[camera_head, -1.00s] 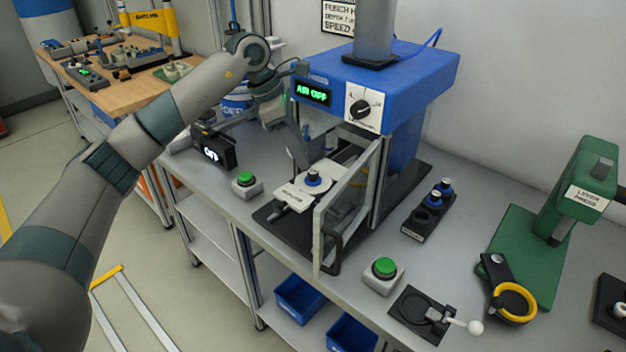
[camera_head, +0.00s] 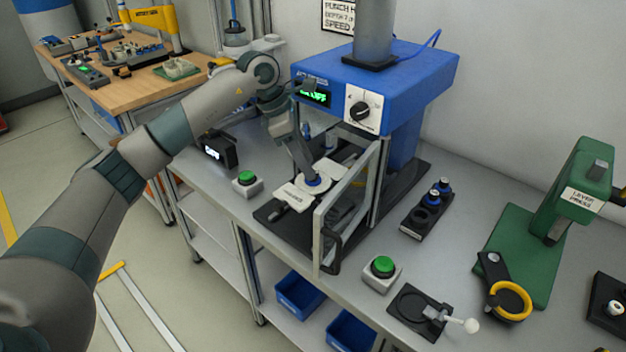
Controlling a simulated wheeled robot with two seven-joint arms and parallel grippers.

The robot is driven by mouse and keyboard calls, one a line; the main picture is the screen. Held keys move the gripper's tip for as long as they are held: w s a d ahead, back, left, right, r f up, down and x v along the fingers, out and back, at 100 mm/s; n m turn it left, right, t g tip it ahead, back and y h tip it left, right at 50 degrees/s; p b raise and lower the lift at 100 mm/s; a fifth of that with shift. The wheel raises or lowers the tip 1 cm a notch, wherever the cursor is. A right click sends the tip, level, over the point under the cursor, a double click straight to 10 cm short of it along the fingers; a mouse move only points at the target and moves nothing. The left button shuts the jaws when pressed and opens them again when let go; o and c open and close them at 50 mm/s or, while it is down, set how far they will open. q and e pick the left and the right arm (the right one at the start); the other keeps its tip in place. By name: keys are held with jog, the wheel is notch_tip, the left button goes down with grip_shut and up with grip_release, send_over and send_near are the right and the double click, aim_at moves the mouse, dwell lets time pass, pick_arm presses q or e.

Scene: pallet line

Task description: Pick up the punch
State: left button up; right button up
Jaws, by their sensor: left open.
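A punch (camera_head: 313,182) with a blue collar sits on the white plate (camera_head: 292,197) inside the blue press (camera_head: 385,75). Its dark top is mostly hidden behind my fingers. My left gripper (camera_head: 311,171) reaches in from the left under the press head. Its fingers point down at the punch and are open; I cannot tell whether they touch it. Two more blue-and-black punches (camera_head: 445,186) stand in a black rack (camera_head: 411,226) to the right of the press. My right gripper is not in view.
The press's clear guard door (camera_head: 345,205) stands in front, right of my left gripper. Green buttons (camera_head: 247,178) and (camera_head: 383,266) flank the press. A green lever press (camera_head: 530,235) stands at right. A small dark display box (camera_head: 218,150) is at left.

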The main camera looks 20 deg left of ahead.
aim_at(313, 184)
pick_arm(q)
jog(key=shift+p+x, duration=0.4)
jog(key=shift+x, duration=0.85)
grip_shut()
